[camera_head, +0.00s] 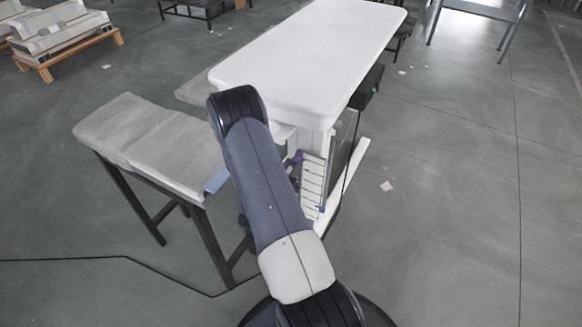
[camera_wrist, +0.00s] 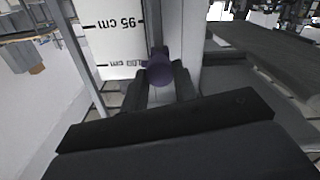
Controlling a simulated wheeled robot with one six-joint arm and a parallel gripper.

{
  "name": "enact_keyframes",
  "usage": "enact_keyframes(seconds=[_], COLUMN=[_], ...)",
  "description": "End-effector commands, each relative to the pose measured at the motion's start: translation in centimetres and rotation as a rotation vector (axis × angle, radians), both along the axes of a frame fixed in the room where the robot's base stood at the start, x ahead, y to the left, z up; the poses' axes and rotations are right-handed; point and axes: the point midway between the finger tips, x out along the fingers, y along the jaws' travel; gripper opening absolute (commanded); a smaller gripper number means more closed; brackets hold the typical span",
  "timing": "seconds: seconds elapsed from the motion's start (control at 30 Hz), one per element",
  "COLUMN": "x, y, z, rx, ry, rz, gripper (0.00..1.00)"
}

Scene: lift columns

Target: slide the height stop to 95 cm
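The height stop is a purple knob (camera_wrist: 160,70) beside a white scale (camera_wrist: 112,40) in the wrist view. The knob appears close to that nearer mark, apart from the 95 cm line. My gripper (camera_wrist: 161,82) has a finger on each side of the knob, closed against it as far as I can see. In the head view, the purple knob (camera_head: 296,158) shows beside the scale (camera_head: 313,182) on the column, and my arm hides the gripper.
A white-topped table (camera_head: 305,55) stands on the lift column. A grey-topped bench (camera_head: 150,140) stands close on the left of my arm. A pallet with white goods (camera_head: 60,35) is at the far left. The floor on the right is mostly clear.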

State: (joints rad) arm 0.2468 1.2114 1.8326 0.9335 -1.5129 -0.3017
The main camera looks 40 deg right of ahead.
Motion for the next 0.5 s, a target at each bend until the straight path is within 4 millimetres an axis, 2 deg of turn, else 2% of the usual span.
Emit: enact_keyframes(seconds=[0.03, 0.3, 0.5], x=[-0.01, -0.02, -0.02], y=[0.0, 0.01, 0.01], z=[-0.01, -0.02, -0.04], rx=[0.0, 0.0, 0.001], ry=[0.0, 0.0, 0.001], rz=[0.0, 0.0, 0.0], gripper=[0.21, 0.0, 0.0])
